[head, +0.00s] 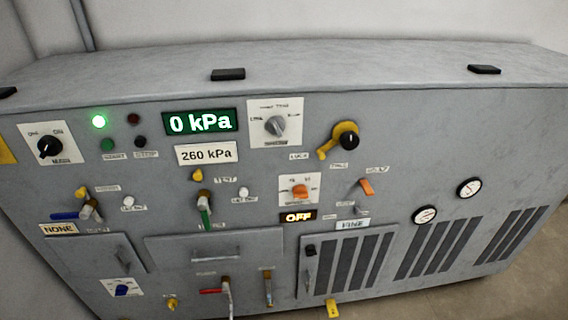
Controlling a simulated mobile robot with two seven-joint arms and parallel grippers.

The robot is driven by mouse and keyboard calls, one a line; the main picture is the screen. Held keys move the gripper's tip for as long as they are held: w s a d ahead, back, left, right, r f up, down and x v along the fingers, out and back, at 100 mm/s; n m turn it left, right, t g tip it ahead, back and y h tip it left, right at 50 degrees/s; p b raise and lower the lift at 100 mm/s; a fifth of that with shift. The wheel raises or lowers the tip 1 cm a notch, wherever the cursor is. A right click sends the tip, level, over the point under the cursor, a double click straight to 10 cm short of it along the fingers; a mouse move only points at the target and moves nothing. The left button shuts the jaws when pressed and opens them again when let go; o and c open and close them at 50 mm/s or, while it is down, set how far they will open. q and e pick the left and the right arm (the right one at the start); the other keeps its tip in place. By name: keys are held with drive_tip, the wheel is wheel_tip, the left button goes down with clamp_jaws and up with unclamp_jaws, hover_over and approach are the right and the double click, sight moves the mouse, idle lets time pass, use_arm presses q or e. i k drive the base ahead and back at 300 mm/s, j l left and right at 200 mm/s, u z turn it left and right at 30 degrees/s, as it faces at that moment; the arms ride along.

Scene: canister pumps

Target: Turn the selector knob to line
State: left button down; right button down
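A grey knob (276,126) sits on a white plate (292,107) on the upper part of the grey machine's front. Small print on the plate seems to read "LINE" at the left, with other words at the top and right. The words are too small to read surely, as is the label below the knob. I cannot tell exactly which mark the knob points to. Neither of my grippers is in view.
A display (200,121) reads 0 kPa. Left are a black knob (49,147) and a lit green lamp (99,121). Right is a yellow-handled black knob (345,136). Below are an orange knob (300,190), valves and a drawer (215,258). Nothing blocks the grey knob.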

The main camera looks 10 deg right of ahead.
sight(276, 124)
drive_tip(key=k+l, duration=0.35)
drive_tip(key=k+l+z, duration=0.15)
drive_tip(key=k+l, duration=0.2)
drive_tip(key=k, duration=0.25)
